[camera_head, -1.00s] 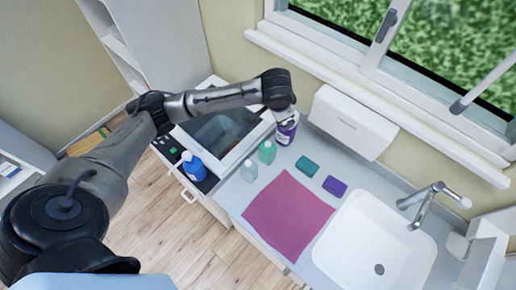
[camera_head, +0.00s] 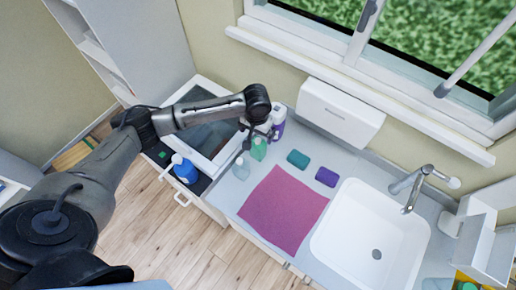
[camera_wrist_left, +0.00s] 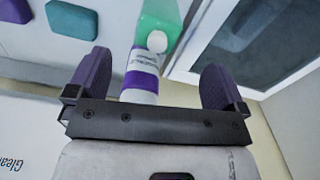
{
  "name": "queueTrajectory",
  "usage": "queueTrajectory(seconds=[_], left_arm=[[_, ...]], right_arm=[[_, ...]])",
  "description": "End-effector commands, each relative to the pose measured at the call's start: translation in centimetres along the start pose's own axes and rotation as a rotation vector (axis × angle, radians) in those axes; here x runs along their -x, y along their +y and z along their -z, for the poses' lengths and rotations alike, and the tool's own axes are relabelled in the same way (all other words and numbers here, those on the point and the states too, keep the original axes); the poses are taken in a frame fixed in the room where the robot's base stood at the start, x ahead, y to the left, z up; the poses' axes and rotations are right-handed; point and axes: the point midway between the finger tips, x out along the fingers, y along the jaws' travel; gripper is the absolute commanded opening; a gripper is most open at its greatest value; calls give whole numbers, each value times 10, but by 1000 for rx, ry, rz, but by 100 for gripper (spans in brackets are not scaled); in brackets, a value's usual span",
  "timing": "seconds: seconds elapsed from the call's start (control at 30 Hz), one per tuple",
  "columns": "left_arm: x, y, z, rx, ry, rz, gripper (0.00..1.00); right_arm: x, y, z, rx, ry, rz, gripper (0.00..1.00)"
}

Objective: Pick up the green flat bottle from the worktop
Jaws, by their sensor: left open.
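The green flat bottle (camera_head: 259,149) stands on the worktop (camera_head: 232,193), left of the teal block. My left gripper (camera_head: 250,134) is open just above and beside it, pointing down. In the left wrist view, the green bottle (camera_wrist_left: 160,15) shows at the top, beyond the gap between the spread fingers of my left gripper (camera_wrist_left: 155,82). A white and purple bottle (camera_wrist_left: 140,75) also shows between the fingers in that view. Nothing is held. My right gripper is not in view.
Teal (camera_head: 298,159) and purple (camera_head: 326,177) blocks, a pink cloth (camera_head: 283,211) and the sink (camera_head: 340,245) lie to the right. A white dispenser (camera_head: 340,113) is on the wall.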

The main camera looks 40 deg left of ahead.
Motion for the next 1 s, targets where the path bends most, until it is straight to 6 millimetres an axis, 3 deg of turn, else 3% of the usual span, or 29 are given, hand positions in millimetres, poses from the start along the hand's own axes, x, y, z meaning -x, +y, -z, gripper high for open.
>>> queueTrajectory(seconds=[0.27, 0.63, 1.0], left_arm=[[-15, 1, 0, -1, 0, -1, 98], [-58, 3, 2, -2, 0, 0, 98], [-64, 2, 2, -2, 2, 0, 97]], right_arm=[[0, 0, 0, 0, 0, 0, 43], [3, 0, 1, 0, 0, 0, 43], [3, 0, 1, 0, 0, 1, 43]])
